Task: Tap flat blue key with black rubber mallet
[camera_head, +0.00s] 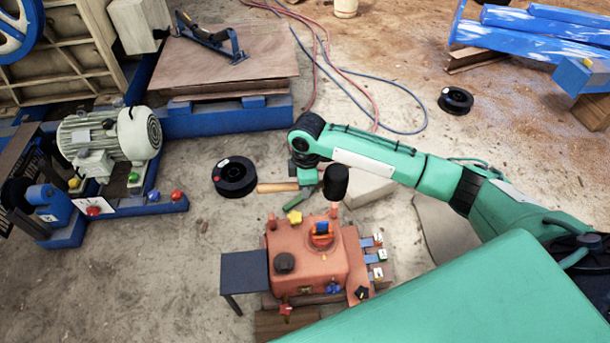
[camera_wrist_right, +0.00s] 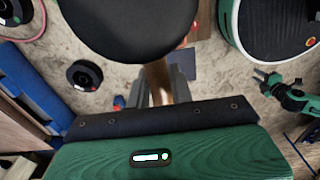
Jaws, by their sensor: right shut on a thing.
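My right gripper (camera_head: 308,184) is shut on the wooden handle of the black rubber mallet (camera_head: 336,183). The mallet is held above the back of the orange box (camera_head: 305,258). Its handle end sticks out to the left and its black head is on the right. In the right wrist view the black head (camera_wrist_right: 125,28) fills the top, with the handle between the fingers (camera_wrist_right: 162,88). Several blue keys (camera_head: 371,257) with pale tags stick out from the box's right side. I cannot tell which one is the flat key. The mallet head is apart from them.
A dark side plate (camera_head: 245,272) juts left from the box. A black spool (camera_head: 234,176) lies behind it on the floor. A motor (camera_head: 110,140) on a blue frame stands at left. A pale block (camera_head: 368,187) lies beneath my right arm. Open floor lies at front left.

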